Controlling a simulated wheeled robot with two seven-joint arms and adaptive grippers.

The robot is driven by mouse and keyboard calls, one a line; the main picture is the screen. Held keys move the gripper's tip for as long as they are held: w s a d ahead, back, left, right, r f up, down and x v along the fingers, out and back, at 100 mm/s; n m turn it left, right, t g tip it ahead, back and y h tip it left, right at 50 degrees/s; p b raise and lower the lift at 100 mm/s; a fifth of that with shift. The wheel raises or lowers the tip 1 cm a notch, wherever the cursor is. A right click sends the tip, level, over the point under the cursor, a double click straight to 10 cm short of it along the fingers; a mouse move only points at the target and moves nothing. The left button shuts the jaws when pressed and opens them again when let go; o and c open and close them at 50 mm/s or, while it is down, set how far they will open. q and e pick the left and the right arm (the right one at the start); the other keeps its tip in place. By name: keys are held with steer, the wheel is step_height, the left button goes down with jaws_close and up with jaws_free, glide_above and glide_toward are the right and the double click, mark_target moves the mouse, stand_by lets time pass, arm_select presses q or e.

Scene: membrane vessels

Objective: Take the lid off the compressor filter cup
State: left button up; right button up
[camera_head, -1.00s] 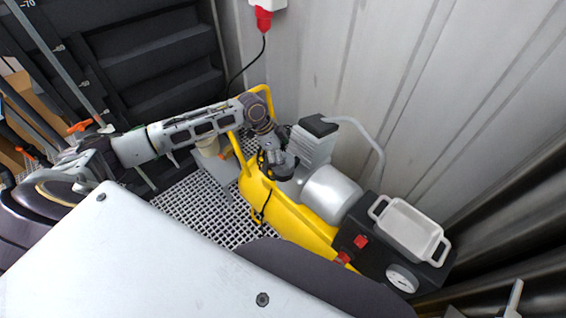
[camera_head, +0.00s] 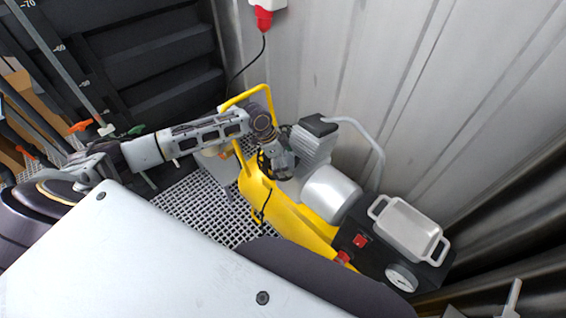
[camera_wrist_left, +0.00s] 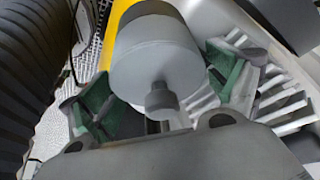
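The yellow compressor (camera_head: 290,215) stands beside the wall, with a grey finned head and a silver motor. In the left wrist view, a grey round lid with a small knob (camera_wrist_left: 158,75) fills the middle, in front of a dark band and the yellow tank. My left gripper (camera_wrist_left: 168,92) has its green-padded fingers spread on either side of this grey body. Contact with it is not clear. In the head view my left gripper (camera_head: 276,163) is at the compressor's near side, and the cup is largely hidden there. My right gripper is not in view.
A white two-handled tray (camera_head: 409,228) sits on the black control box (camera_head: 357,243), beside a red switch and a gauge. A yellow handle (camera_head: 247,97) rises near my left wrist. A white grating (camera_head: 205,205) covers the floor. The corrugated wall is close behind.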

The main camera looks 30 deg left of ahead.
mark_target(285, 155)
arm_select(q)
steer(key=c, duration=0.7)
steer(key=shift+r, duration=0.15)
steer(key=shift+r, duration=4.85)
